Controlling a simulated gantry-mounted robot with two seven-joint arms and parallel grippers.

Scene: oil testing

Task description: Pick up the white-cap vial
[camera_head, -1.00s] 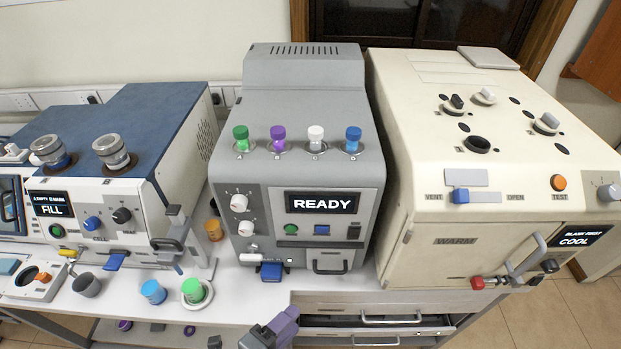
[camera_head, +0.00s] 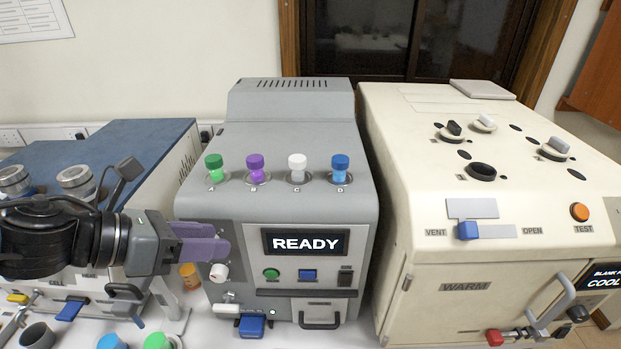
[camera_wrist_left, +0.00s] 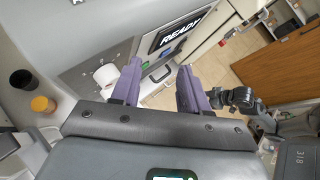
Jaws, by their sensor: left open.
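The white-cap vial (camera_head: 297,168) stands upright in the slot marked C on top of the grey machine (camera_head: 290,110). A purple-cap vial (camera_head: 256,168) is to its left and a blue-cap vial (camera_head: 340,169) to its right. My left gripper (camera_head: 222,247) is in front of the machine's left front side, lower than the vials and left of them. Its purple fingers are apart with nothing between them in the left wrist view (camera_wrist_left: 158,88). The vials do not show clearly in the wrist view. My right gripper is not in view.
A green-cap vial (camera_head: 214,168) stands in slot A. The cream machine (camera_head: 430,200) stands close on the right, with knobs on top. A blue-topped machine (camera_head: 150,150) is at the left, partly behind my left arm. The space above the vials is clear.

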